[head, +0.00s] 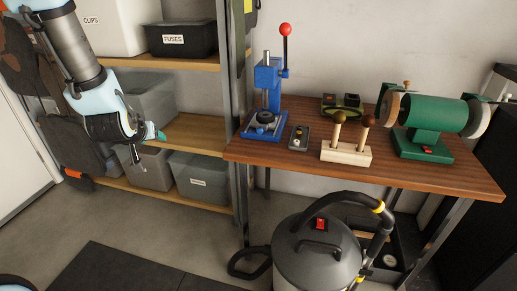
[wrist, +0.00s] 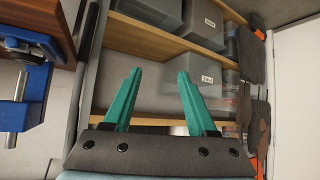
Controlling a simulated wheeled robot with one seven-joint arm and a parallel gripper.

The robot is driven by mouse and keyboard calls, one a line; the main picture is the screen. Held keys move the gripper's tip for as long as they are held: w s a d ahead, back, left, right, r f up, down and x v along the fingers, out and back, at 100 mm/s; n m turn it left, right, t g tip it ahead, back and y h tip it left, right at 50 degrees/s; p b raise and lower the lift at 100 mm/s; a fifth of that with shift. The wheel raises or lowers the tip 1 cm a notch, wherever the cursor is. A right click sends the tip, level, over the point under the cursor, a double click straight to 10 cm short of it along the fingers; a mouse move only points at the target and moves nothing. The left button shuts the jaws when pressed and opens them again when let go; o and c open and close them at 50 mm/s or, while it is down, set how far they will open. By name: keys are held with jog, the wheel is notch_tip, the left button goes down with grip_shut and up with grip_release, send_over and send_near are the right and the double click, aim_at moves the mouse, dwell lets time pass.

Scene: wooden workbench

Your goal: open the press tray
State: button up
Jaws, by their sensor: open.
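The blue press (head: 268,85) stands upright at the left end of the wooden workbench (head: 455,181), with a red-knobbed lever at its top. Its blue base (head: 262,130) carries a dark round piece. I cannot make out a separate tray or how far out it is. Part of the blue press (wrist: 14,116) also shows at the left edge of the wrist view, beside a steel rod. My gripper (head: 151,141) is in front of the shelves, left of the press and well apart from it. In the wrist view its teal fingers (wrist: 160,76) are spread with nothing between them.
A shelf rack with bins (head: 197,178) stands behind my gripper, its metal post (head: 239,150) between gripper and bench. Right of the press are a small dark box (head: 299,137), a wooden block with handled tools (head: 346,151) and a green grinder (head: 432,115). A vacuum (head: 318,253) stands below.

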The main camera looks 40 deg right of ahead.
jog(key=s+d+f+m+t+h+b, duration=0.1)
jog(key=s+d+f+m+h+b, duration=0.25)
jog(key=d, duration=0.85)
jog(key=m+h+b, duration=0.2)
jog(key=h+b, duration=0.1)
jog(key=h, duration=0.3)
send_near(259, 131)
jog(key=shift+n+t, duration=0.25)
jog(key=shift+t, duration=0.05)
jog(key=p+x, duration=0.1)
jog(key=x, duration=0.7)
jog(key=shift+s+d+f, duration=0.15)
jog(key=shift+f, duration=0.05)
grip_shut()
